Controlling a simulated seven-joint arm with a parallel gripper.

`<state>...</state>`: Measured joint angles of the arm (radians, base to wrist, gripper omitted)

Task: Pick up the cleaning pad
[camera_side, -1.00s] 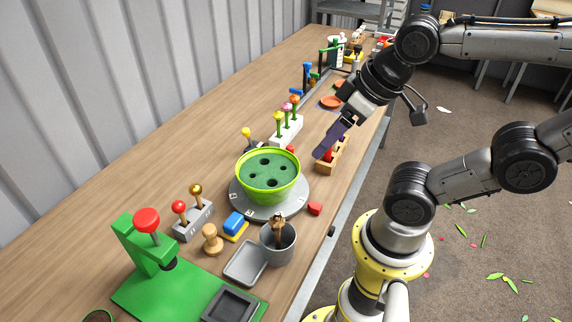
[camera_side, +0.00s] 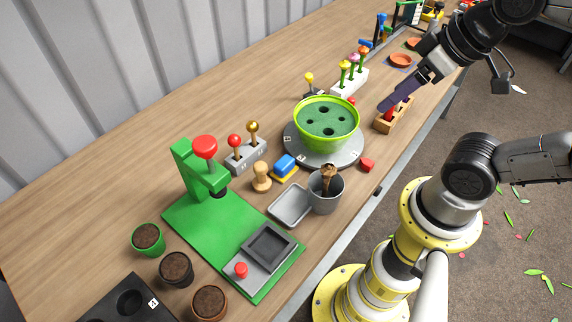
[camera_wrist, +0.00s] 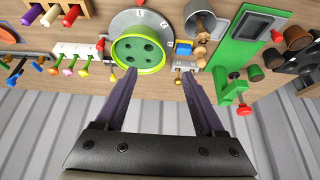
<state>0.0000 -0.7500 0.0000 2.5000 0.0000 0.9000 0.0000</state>
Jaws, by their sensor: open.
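The cleaning pad (camera_side: 285,166) looks like a small block, blue on top and yellow below. It lies on the table in the side view, between the wooden stamp and the round grey turntable.
A green pot (camera_side: 327,117) stands on the turntable (camera_side: 350,158) beside the pad. A grey cup (camera_side: 325,192), a shallow grey tray (camera_side: 290,205), a wooden stamp (camera_side: 261,177) and a lever block (camera_side: 245,158) crowd around the pad. The table's back-left part is bare.

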